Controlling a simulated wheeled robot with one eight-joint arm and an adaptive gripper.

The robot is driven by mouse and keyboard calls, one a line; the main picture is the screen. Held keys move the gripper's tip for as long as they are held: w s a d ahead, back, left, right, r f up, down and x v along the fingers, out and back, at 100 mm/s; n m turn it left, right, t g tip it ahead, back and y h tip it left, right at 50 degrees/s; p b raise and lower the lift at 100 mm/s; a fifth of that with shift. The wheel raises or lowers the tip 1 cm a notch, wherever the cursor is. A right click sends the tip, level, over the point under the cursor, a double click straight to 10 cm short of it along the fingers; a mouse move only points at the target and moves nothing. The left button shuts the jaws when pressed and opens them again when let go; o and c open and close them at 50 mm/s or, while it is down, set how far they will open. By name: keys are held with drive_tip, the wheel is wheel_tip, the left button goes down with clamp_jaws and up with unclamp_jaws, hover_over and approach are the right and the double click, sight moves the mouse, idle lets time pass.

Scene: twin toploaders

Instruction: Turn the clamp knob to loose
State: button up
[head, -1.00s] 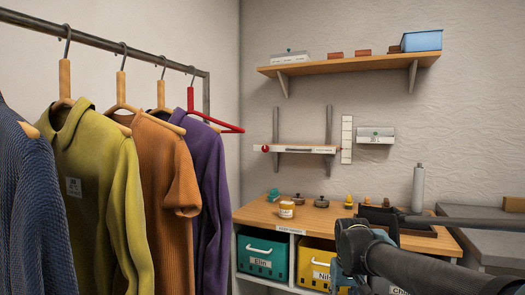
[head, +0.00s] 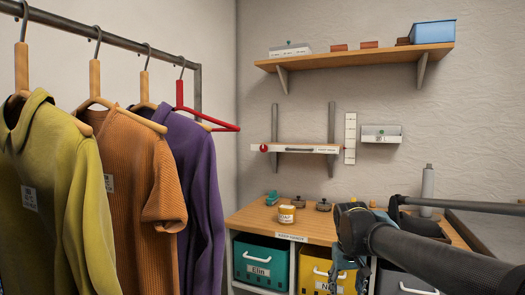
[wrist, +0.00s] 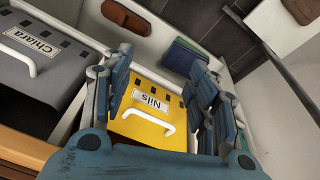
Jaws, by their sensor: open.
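A small red knob (head: 264,148), which looks like the clamp knob, sits at the left end of a narrow shelf (head: 308,150) mounted on two grey wall rails. Its setting is too small to read. My gripper (head: 345,278) is low at the right in the head view, in front of the bins, well below the knob and to its right. In the wrist view my gripper (wrist: 158,75) has its two blue fingers spread apart with nothing between them, and the yellow bin shows beyond them. The knob is not in the wrist view.
A wooden counter (head: 258,214) below holds a jar (head: 287,214) and small lidded pots. Under it are a teal bin (head: 261,262) and a yellow bin (wrist: 145,112). A clothes rack (head: 110,46) with a red hanger (head: 212,118) stands left. A higher shelf (head: 355,58) hangs above.

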drive_tip(key=w+a+r+m+t+h, duration=0.1)
drive_tip(key=w+a+r+t+h, duration=0.15)
drive_tip(key=w+r, duration=1.05)
wheel_tip(320, 180, up, 31)
drive_tip(key=m+t+h, duration=0.1)
drive_tip(key=m+t, duration=0.2)
drive_tip(key=t, duration=0.5)
hover_over(263, 147)
drive_tip(key=s+a, duration=0.3)
drive_tip(key=s, duration=0.5)
drive_tip(key=s+a, duration=0.3)
drive_tip(key=s, duration=0.5)
drive_tip(key=x, duration=1.7)
drive_tip(key=shift+w+d, duration=0.25)
drive_tip(key=shift+d, duration=0.15)
